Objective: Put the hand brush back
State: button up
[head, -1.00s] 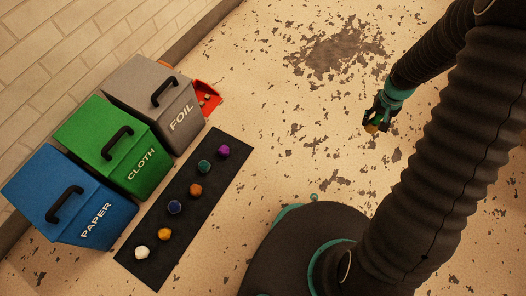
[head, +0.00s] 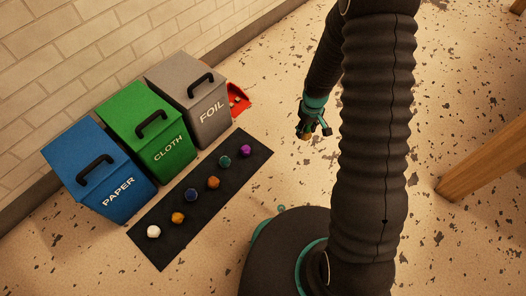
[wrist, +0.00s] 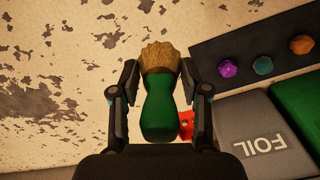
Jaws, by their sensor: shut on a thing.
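A hand brush (wrist: 158,105) with a green handle and tan bristles is between the fingers of my gripper (wrist: 158,95) in the wrist view. My gripper is shut on it, with the bristles pointing away from the palm. In the head view my gripper (head: 314,130) hangs above the floor, right of the red dustpan (head: 238,99). The brush is small and mostly hidden there. The dustpan lies on the floor beside the grey FOIL bin, with small pale bits in it. In the wrist view the dustpan (wrist: 186,124) shows partly behind the brush handle.
Blue PAPER (head: 98,172), green CLOTH (head: 150,137) and grey FOIL (head: 195,98) bins stand along the brick wall, lids shut. A dark mat (head: 168,236) with several coloured balls lies before them. A wooden beam (head: 485,170) is at right. Floor between is clear.

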jog(key=w+a+f+n, duration=0.1)
jog(key=a+f+n, duration=0.2)
jog(key=a+f, duration=0.1)
jog(key=w+a+f+n, duration=0.1)
jog(key=a+f+n, duration=0.2)
jog(key=a+f, duration=0.2)
jog(key=w+a+f+n, duration=0.2)
jog(key=a+f, duration=0.3)
jog(key=shift+f+n, duration=0.3)
jog(key=shift+n, duration=0.1)
jog(key=shift+f+b, duration=0.35)
jog(key=shift+f, duration=1.7)
jog(key=shift+f, duration=0.15)
jog(key=o, duration=1.1)
jog(key=shift+o, duration=0.2)
